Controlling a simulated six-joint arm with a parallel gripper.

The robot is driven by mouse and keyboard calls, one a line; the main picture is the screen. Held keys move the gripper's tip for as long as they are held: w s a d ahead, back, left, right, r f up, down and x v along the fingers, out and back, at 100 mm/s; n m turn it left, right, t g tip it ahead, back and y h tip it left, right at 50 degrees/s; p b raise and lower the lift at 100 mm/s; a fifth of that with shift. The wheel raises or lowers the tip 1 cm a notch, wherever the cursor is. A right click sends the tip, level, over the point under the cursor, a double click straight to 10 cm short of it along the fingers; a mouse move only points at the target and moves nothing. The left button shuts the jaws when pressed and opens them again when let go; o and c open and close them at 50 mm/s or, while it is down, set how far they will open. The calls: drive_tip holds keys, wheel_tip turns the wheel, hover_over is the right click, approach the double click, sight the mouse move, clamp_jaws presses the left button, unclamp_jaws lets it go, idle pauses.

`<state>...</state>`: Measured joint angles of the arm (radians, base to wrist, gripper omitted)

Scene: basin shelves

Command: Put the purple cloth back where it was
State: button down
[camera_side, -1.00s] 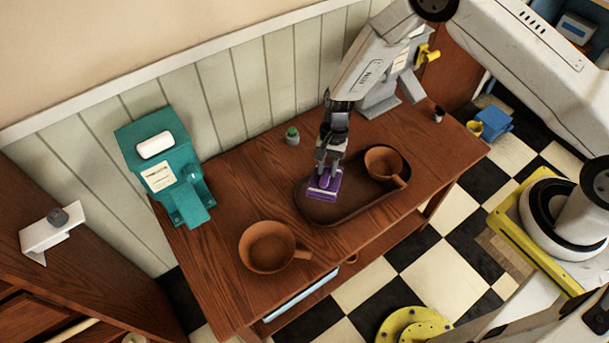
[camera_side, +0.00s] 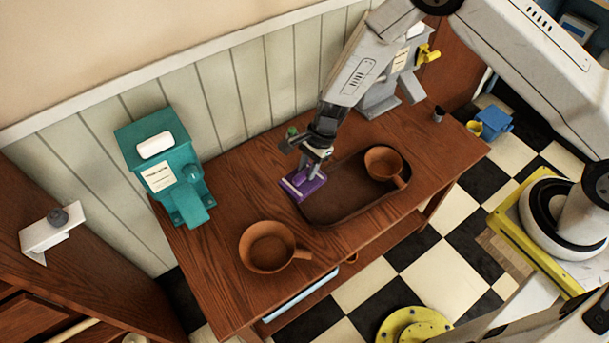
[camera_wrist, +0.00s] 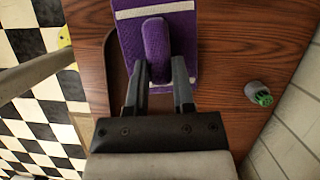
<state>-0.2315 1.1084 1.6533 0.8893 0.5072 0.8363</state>
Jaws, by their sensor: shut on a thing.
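The purple cloth (camera_side: 302,184) is a flat purple pad with a pale stripe and a raised purple grip. My gripper (camera_side: 313,172) is shut on that grip. In the wrist view the purple cloth (camera_wrist: 183,48) lies ahead of my gripper (camera_wrist: 158,80), with the grip between the two fingers. The cloth is over the table's wood by the left end of the dark oval tray (camera_side: 340,206). I cannot tell whether it touches the table or hangs just above it.
One brown handled pot (camera_side: 268,246) stands left of the tray; another (camera_side: 384,163) stands in its right part. A teal dispenser (camera_side: 165,165) stands at the left back. A small green-topped jar (camera_wrist: 260,93) is near the wall. Bare wood lies between dispenser and cloth.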

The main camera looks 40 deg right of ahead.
drive_tip(key=m, duration=0.2)
drive_tip(key=m+t, duration=0.1)
drive_tip(key=shift+w+a+r, duration=0.2)
drive_tip(key=shift+a+r, duration=0.15)
drive_tip(key=shift+r, duration=0.05)
drive_tip(key=m, duration=0.1)
drive_tip(key=m+t, duration=0.1)
drive_tip(key=shift+r+m, duration=0.25)
drive_tip(key=shift+m, duration=0.15)
drive_tip(key=shift+s+d+r+m+t+h, duration=0.1)
drive_tip(key=shift+d+m+t+h, duration=0.1)
drive_tip(key=shift+m, duration=0.3)
drive_tip(key=shift+s+d+m+t+h, duration=0.1)
drive_tip(key=shift+m+t, duration=0.1)
drive_tip(key=shift+m, duration=0.3)
drive_tip(key=shift+s+d+r+m+t+h, duration=0.1)
drive_tip(key=shift+s+d+m+t+h, duration=0.15)
drive_tip(key=shift+m, duration=0.45)
drive_tip(key=shift+s+d+r+m+t+h, duration=0.15)
drive_tip(key=shift+s+m+t, duration=0.1)
drive_tip(key=shift+m, duration=0.45)
drive_tip(key=shift+f, duration=0.1)
